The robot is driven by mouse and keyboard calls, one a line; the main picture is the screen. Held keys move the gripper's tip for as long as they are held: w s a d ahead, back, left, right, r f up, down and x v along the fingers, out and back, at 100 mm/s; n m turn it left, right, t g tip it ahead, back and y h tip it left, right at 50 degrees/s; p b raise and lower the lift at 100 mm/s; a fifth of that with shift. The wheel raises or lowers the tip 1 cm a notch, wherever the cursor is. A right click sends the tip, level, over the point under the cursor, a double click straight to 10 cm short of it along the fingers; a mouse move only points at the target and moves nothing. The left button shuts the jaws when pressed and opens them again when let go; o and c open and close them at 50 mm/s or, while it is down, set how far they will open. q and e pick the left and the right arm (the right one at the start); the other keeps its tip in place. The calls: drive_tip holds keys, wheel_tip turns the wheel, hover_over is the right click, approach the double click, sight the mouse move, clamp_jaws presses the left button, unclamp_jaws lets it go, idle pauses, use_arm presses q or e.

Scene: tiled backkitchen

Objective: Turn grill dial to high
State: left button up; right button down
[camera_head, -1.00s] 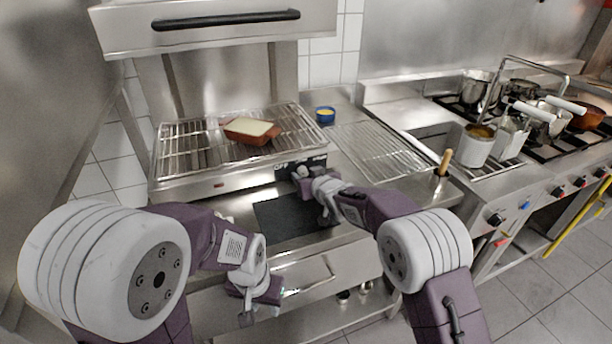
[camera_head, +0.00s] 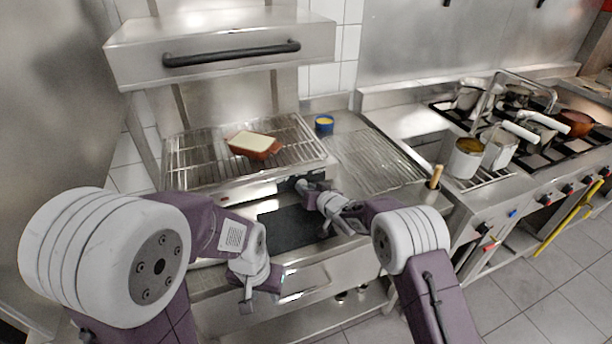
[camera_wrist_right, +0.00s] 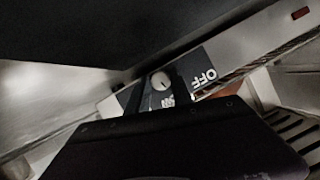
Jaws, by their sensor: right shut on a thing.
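The grill (camera_head: 225,183) stands at the left of the head view, with a black control panel (camera_head: 286,187) on its front. The dial, a pale round knob (camera_wrist_right: 160,81), shows in the right wrist view beside the white OFF lettering (camera_wrist_right: 204,78). My right gripper (camera_head: 304,187) reaches the panel from the front. In the right wrist view its dark fingers are on either side of the dial, shut on it. The dial's exact setting cannot be read. My left gripper (camera_head: 266,297) hangs below, in front of the grill, open and empty.
Pots (camera_head: 466,158) and a stove are farther right. The handled grill hood (camera_head: 232,55) is above. Tiled floor at lower right is clear.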

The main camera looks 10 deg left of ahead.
drive_tip(key=shift+d+r+m+y+p, duration=0.1)
drive_tip(key=shift+r+m+y+p, duration=0.15)
drive_tip(key=shift+m+p, duration=0.4)
use_arm(q)
drive_tip(key=shift+r+p, duration=0.75)
drive_tip(key=shift+r, duration=1.25)
use_arm(e)
drive_tip(key=shift+f+m+y, duration=0.25)
drive_tip(key=shift+m+y, duration=0.3)
drive_tip(key=shift+g, duration=0.3)
drive_tip(key=c, duration=1.2)
unclamp_jaws()
drive_tip(key=shift+o, duration=0.2)
